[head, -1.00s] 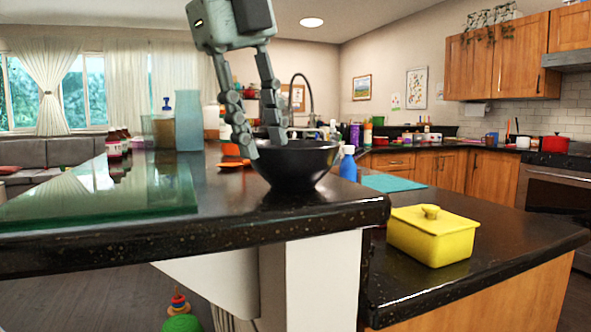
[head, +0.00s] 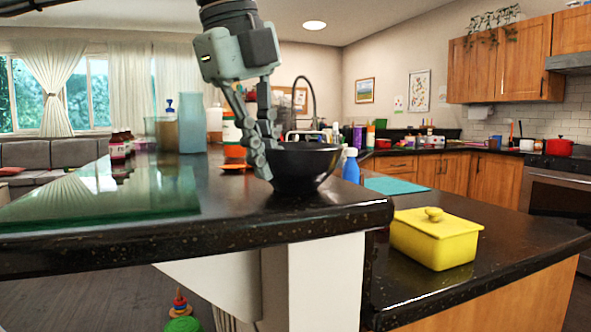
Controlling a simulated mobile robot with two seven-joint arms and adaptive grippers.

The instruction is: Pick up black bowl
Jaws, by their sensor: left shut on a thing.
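The black bowl (head: 305,167) stands upright on the dark raised counter, close to its right end. My left gripper (head: 265,157) comes down from above at the bowl's left side. Its fingers are close together and shut on the bowl's left wall. The bowl's left edge is partly hidden behind the fingers. The bowl's base appears to be on or very near the counter top; I cannot tell whether there is a gap. My right gripper is not in view.
A yellow lidded box (head: 436,238) sits on the lower counter at the right. A blue bottle (head: 350,167) stands just behind the bowl. A glass sheet (head: 120,195) covers the counter's left part. Jars and bottles stand behind the gripper.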

